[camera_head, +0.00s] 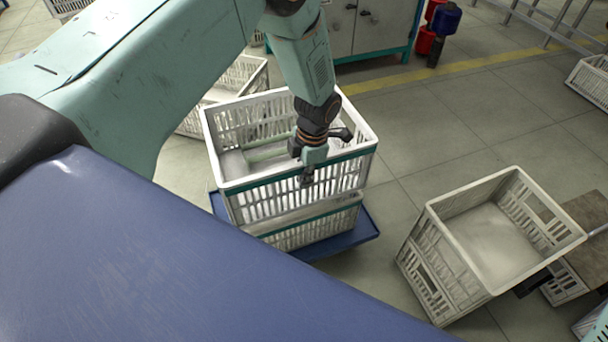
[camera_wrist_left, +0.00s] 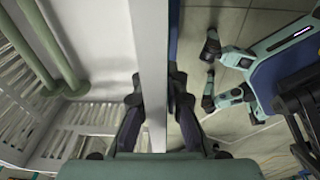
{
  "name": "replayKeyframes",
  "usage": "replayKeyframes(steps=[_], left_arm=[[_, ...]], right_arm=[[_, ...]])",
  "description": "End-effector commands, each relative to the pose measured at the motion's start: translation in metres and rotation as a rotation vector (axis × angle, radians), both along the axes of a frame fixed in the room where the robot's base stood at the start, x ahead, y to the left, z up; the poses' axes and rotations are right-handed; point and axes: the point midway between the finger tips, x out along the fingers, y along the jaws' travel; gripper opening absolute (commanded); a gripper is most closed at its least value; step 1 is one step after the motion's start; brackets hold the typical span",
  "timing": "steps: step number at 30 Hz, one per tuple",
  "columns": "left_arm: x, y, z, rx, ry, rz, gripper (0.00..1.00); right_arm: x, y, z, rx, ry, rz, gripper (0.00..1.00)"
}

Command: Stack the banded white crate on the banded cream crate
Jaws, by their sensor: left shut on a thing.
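The banded white crate (camera_head: 290,197) has a teal band under its rim and light green tubes inside. My left gripper (camera_head: 307,176) is shut on its near wall at the rim. In the left wrist view the crate wall (camera_wrist_left: 153,60) runs between the two fingers of the left gripper (camera_wrist_left: 153,118). The banded cream crate (camera_head: 310,232), also with a teal band, is directly below, mostly covered by the white crate. The two look roughly in line; I cannot tell whether they are fully touching. My right gripper does not show.
The lower crate stands on a blue platform (camera_head: 345,240). Another crate (camera_head: 240,75) is behind the stack. Grey tiled floor (camera_head: 440,130) is clear between.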

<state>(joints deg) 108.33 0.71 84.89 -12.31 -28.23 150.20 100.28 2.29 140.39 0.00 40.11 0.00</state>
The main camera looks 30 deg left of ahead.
Motion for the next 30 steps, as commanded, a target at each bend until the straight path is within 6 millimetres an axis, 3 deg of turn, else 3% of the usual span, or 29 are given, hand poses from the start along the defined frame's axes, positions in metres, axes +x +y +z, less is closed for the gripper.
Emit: replayKeyframes(steps=[30], left_arm=[[0.003, -0.001, -0.036, 0.001, -0.007, -0.001, 0.0]], right_arm=[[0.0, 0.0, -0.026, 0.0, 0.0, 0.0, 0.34]])
